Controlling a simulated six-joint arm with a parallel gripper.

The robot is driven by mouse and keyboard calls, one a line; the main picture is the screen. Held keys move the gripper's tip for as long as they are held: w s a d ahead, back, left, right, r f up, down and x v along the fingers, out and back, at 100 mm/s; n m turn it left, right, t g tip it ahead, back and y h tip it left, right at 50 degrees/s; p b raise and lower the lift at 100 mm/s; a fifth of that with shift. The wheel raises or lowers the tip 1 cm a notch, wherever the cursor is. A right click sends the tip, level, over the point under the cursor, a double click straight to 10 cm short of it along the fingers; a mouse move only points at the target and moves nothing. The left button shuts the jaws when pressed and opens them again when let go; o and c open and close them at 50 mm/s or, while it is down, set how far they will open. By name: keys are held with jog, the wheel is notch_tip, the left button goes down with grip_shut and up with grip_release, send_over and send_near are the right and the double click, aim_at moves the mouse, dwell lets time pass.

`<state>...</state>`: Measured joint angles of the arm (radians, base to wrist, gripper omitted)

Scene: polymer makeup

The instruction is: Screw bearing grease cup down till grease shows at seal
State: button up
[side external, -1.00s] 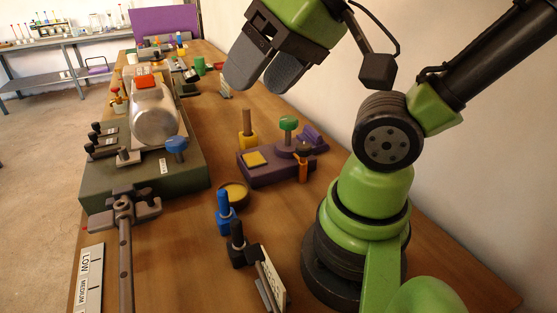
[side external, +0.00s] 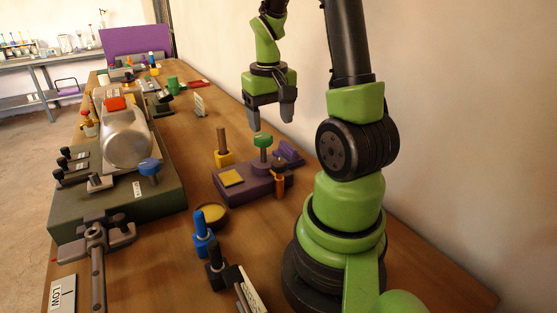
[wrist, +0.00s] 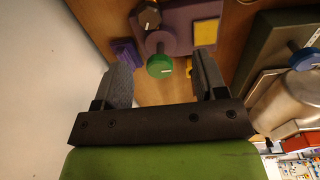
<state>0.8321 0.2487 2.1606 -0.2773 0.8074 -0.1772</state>
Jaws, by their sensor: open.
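A green round knob (side external: 263,140) stands on a post on the purple block (side external: 232,192); it looks like the grease cup, though I cannot be sure. The wrist view shows the green knob (wrist: 160,66) with a white mark on its top. My gripper (side external: 271,118) points down above the knob, open and empty. In the wrist view the knob lies between the two grey fingers of my gripper (wrist: 162,60), below them and apart from them. A yellow square (side external: 231,177) lies on the block. I cannot make out any grease at a seal.
A green-grey machine base (side external: 120,208) with a silver drum and a blue knob (side external: 149,167) stands left. A dark-handled orange tool (side external: 278,180) stands close beside the purple block.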

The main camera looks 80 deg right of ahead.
aim_at(279, 161)
jog(key=shift+s+d+f, duration=0.5)
jog(key=shift+d+f, duration=0.15)
jog(key=shift+f, duration=0.15)
notch_tip(279, 161, down, 10)
jog(key=shift+s+d+r, duration=0.15)
jog(key=shift+r, duration=0.05)
jog(key=c, duration=0.9)
